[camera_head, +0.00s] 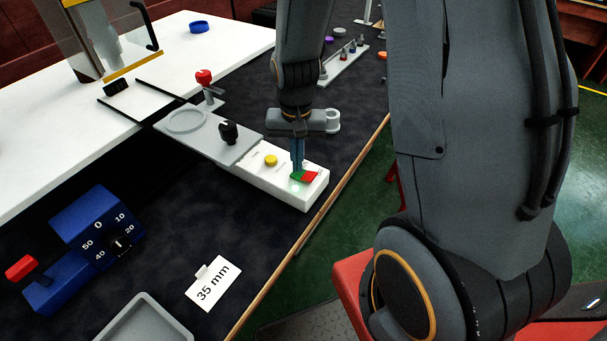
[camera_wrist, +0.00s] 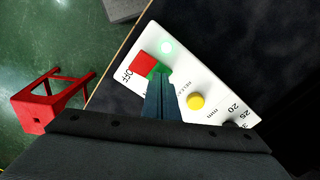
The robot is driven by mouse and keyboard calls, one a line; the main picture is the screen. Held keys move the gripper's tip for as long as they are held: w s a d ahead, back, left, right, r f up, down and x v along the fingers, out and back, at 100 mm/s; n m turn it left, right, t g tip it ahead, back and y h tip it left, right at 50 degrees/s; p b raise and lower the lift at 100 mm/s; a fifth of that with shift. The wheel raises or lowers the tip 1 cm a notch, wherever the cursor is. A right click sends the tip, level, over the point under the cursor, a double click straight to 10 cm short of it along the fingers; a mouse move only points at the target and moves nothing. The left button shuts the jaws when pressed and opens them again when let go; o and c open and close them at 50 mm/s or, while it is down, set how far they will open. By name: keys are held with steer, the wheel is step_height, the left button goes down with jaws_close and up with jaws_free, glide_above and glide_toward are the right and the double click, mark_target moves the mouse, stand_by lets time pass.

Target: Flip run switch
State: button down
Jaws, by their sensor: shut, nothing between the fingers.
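The run switch (camera_head: 311,177) is a rocker with a red half and a green half on a white control box (camera_head: 283,190). My gripper (camera_head: 297,170) is shut and empty, pointing down with its tips at the green half. In the wrist view the red half (camera_wrist: 145,63) shows beside the lettering OFF, and my gripper (camera_wrist: 161,78) covers part of the green half. Whether the tips touch the switch I cannot tell. A yellow button (camera_wrist: 196,101) is on the same box.
A grey plate (camera_head: 205,140) with a black knob (camera_head: 228,132) adjoins the box. A red knob (camera_head: 204,77) stands behind it. A blue dial device (camera_head: 98,232) and a "35 mm" card (camera_head: 213,283) lie front left. The table edge runs close by the box; a red stool (camera_wrist: 38,105) stands beyond.

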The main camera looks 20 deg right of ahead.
step_height(320, 180, up, 7)
steer(key=p, duration=0.5)
steer(key=shift+p, duration=0.4)
steer(key=shift+f, duration=0.1)
